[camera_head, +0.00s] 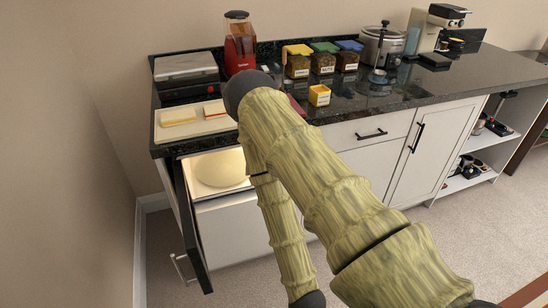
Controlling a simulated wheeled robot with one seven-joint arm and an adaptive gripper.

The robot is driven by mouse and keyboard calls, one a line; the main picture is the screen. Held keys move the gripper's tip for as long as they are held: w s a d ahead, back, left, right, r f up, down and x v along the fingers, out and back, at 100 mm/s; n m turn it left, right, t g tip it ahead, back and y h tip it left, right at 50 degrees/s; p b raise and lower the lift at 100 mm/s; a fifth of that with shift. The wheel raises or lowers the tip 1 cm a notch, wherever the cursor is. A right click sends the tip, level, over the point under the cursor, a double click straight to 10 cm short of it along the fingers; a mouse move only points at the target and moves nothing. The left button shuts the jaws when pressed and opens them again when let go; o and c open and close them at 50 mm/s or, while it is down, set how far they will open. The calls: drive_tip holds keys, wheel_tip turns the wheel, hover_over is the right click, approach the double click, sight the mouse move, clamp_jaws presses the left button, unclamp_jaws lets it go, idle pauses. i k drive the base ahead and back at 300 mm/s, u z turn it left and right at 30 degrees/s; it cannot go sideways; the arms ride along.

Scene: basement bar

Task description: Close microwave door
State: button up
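The microwave is built into the cabinet under the left end of the dark counter. Its dark door (190,232) stands open, swung out toward me on the left, with a metal handle (180,268) low on its outer face. The lit interior shows a round pale plate (220,168). My arm crosses the middle of the view and hides the right part of the microwave opening. My gripper is not in view; the arm's lower link runs out at the bottom edge.
The counter (420,80) holds a toaster-like appliance (186,68), a red blender (240,42), several jars, a yellow box (319,95) and a pot (382,46). Bread slices lie on a board (196,131). A wall (60,160) stands left of the door. Carpet (470,230) is clear at right.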

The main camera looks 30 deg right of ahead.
sight(194, 245)
drive_tip(key=z, duration=1.25)
drive_tip(key=k, duration=0.85)
drive_tip(key=u, duration=0.95)
